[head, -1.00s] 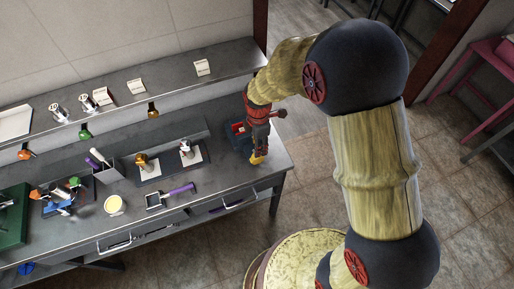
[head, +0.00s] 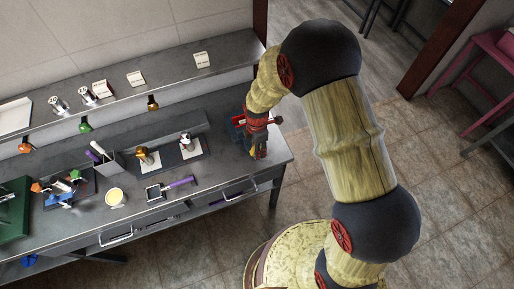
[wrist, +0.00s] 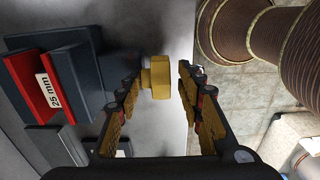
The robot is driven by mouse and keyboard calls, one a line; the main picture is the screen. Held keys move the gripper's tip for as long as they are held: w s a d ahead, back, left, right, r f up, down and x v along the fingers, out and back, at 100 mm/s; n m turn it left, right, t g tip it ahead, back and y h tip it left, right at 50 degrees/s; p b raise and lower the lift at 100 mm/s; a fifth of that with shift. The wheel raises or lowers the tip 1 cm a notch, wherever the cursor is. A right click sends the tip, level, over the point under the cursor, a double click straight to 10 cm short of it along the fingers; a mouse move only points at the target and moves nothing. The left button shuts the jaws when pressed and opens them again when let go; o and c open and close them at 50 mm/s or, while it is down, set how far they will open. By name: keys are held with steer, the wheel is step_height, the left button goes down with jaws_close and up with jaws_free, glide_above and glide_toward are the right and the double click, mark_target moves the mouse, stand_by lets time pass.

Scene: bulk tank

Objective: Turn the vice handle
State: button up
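The vice shows in the wrist view as a dark blue-grey body (wrist: 80,75) with a red jaw (wrist: 32,88) labelled "25 mm". In the head view its red and dark parts (head: 238,122) sit at the right end of the bench, partly hidden by my arm. The yellow vice handle (wrist: 158,77) sticks out from the body in the wrist view. My gripper (wrist: 160,82) is open, with one finger on each side of the handle near the fingertips. A gap shows at the right finger; contact at the left is unclear. In the head view my gripper (head: 257,152) hides the handle.
The grey bench (head: 225,170) ends just right of the vice, with open floor beyond. A purple-handled tool (head: 178,184), a cream-topped round pot (head: 115,197) and several small tools lie to the left. A shelf (head: 175,82) runs along the back.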

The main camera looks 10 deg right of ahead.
steer(key=shift+c, duration=0.9)
steer(key=c, duration=0.8)
steer(key=shift+d+y+b, duration=0.1)
steer(key=shift+y+b, duration=0.2)
steer(key=shift+b, duration=0.2)
